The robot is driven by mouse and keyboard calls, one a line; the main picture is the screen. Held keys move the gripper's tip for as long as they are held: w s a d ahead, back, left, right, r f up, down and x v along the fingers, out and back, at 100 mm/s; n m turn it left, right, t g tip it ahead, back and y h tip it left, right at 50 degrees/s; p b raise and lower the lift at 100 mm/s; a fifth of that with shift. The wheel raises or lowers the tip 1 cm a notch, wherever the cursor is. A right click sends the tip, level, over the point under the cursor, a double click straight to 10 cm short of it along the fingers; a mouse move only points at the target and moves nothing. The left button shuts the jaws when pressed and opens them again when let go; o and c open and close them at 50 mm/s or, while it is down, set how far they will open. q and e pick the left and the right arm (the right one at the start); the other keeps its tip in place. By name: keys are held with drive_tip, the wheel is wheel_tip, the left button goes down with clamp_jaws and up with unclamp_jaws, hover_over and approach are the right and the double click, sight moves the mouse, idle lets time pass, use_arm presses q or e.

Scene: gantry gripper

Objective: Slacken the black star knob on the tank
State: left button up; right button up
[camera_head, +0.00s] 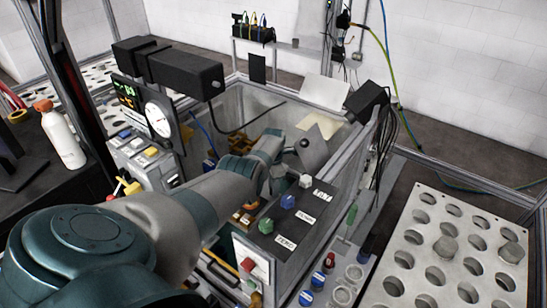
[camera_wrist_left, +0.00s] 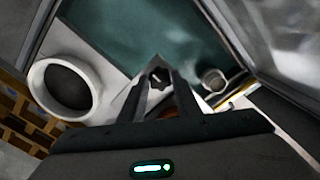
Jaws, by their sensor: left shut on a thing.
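The black star knob (camera_wrist_left: 160,78) shows small and dark between my left fingertips in the left wrist view. My left gripper (camera_wrist_left: 160,74) is shut on it, and the fingers hide most of its outline. In the head view my left arm reaches from the lower left into the open grey-walled tank (camera_head: 240,105). There my wrist and gripper block sight of the knob. My right gripper is in neither view.
A white ring-shaped port (camera_wrist_left: 66,88) and a small metal cylinder (camera_wrist_left: 213,80) flank the fingers. A dark panel with coloured knobs (camera_head: 288,201) stands in front of the tank. A perforated plate (camera_head: 415,270) lies at right; a black boxy device (camera_head: 185,73) overhangs the left side.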

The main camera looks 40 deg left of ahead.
use_arm(q)
drive_tip(key=shift+n, duration=0.4)
drive_tip(key=o, duration=1)
drive_tip(key=shift+o, duration=0.2)
drive_tip(key=shift+w+r, duration=0.1)
drive_tip(key=shift+r, duration=0.1)
